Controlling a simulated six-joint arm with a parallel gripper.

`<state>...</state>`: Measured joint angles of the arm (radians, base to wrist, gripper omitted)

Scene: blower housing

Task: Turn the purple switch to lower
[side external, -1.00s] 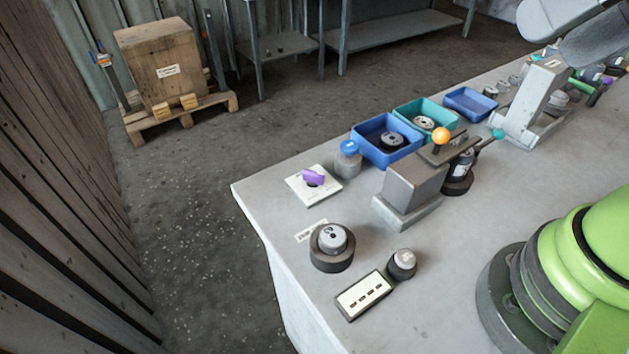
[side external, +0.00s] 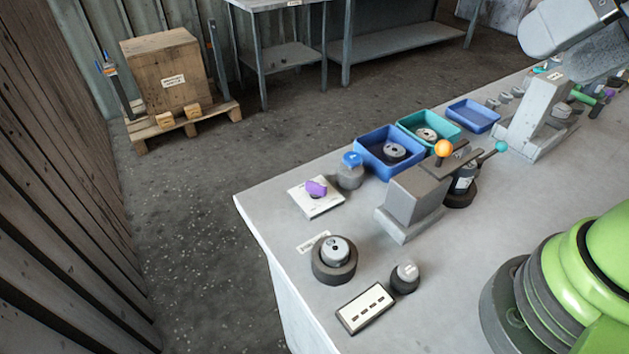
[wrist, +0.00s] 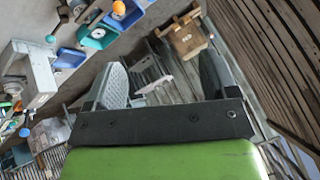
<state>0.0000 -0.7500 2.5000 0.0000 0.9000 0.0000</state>
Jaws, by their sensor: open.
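The purple switch (side external: 317,188) is a small purple knob on a white square plate (side external: 318,205), near the left edge of the grey bench in the side view. Its exact turn position is too small to read. My gripper (wrist: 170,78) shows in the wrist view, with its two grey fingers apart and nothing between them. The gripper is away from the switch, and I cannot make out the switch in the wrist view.
Beside the switch stand a blue-topped grey button (side external: 351,172), a blue bin (side external: 375,161) and a grey block (side external: 411,201) near an orange-ball lever (side external: 443,149). In front are a round dial (side external: 334,256), a small grey knob (side external: 405,276) and a slotted panel (side external: 366,308).

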